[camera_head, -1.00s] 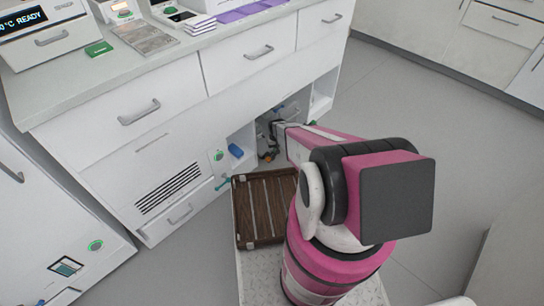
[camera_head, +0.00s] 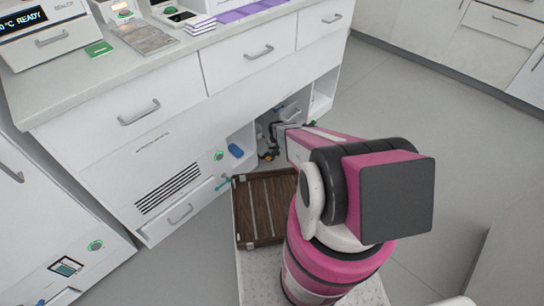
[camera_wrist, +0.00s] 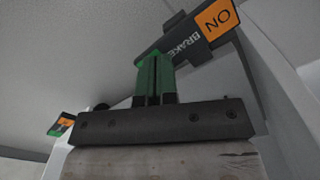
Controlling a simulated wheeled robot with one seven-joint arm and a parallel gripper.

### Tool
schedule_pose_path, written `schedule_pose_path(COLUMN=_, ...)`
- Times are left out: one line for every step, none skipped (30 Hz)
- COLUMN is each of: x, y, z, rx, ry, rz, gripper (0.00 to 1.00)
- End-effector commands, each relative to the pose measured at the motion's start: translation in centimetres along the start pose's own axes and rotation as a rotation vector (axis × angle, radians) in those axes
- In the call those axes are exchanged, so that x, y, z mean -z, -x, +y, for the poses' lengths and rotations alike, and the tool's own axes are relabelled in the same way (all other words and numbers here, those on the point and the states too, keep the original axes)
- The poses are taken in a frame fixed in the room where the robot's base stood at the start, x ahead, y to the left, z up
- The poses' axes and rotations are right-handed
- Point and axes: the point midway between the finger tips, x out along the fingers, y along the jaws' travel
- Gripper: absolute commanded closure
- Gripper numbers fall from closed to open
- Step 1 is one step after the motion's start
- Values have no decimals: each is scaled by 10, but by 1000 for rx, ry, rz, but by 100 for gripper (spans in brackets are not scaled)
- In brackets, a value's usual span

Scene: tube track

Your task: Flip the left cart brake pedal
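In the wrist view, a dark brake pedal (camera_wrist: 185,38) marked "BRAKE" has an orange "ON" label. My gripper (camera_wrist: 156,62) has its green fingers close together, with only a thin dark line between them and nothing seen held. The fingertips overlap the near edge of this pedal; I cannot tell whether they touch it. A smaller green and orange piece (camera_wrist: 62,124) shows at the left edge; I cannot tell whether it is another pedal. In the head view, my arm reaches into the open bay under the counter, and the gripper is mostly hidden there.
The white counter (camera_head: 160,72) with drawers stands over the bay. A brown slatted case (camera_head: 262,205) lies in front of the bay. Open grey floor (camera_head: 430,130) extends to the right.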

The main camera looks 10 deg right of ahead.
Motion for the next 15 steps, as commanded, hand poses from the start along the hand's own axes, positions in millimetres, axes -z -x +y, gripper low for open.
schedule_pose_path(x=0, y=-1, z=0, rx=0, ry=0, rz=-1, gripper=100)
schedule_pose_path(x=0, y=-2, z=0, rx=0, ry=0, rz=-1, gripper=100)
schedule_pose_path(x=0, y=-2, z=0, rx=0, ry=0, rz=-1, gripper=100)
schedule_pose_path(x=0, y=-2, z=0, rx=0, ry=0, rz=-1, gripper=100)
schedule_pose_path(x=0, y=-3, z=0, rx=0, ry=0, rz=-1, gripper=100)
schedule_pose_path(x=0, y=-3, z=0, rx=0, ry=0, rz=0, gripper=100)
schedule_pose_path(x=0, y=-4, z=0, rx=0, ry=0, rz=0, gripper=100)
schedule_pose_path(x=0, y=-4, z=0, rx=0, ry=0, rz=0, gripper=100)
schedule_pose_path(x=0, y=-4, z=0, rx=0, ry=0, rz=0, gripper=100)
schedule_pose_path(x=0, y=-5, z=0, rx=0, ry=0, rz=0, gripper=100)
schedule_pose_path(x=0, y=-5, z=0, rx=0, ry=0, rz=0, gripper=100)
schedule_pose_path(x=0, y=-6, z=0, rx=0, ry=0, rz=0, gripper=100)
schedule_pose_path(x=0, y=-6, z=0, rx=0, ry=0, rz=0, gripper=100)
schedule_pose_path(x=0, y=-5, z=0, rx=0, ry=0, rz=0, gripper=100)
schedule_pose_path(x=0, y=-5, z=0, rx=0, ry=0, rz=0, gripper=100)
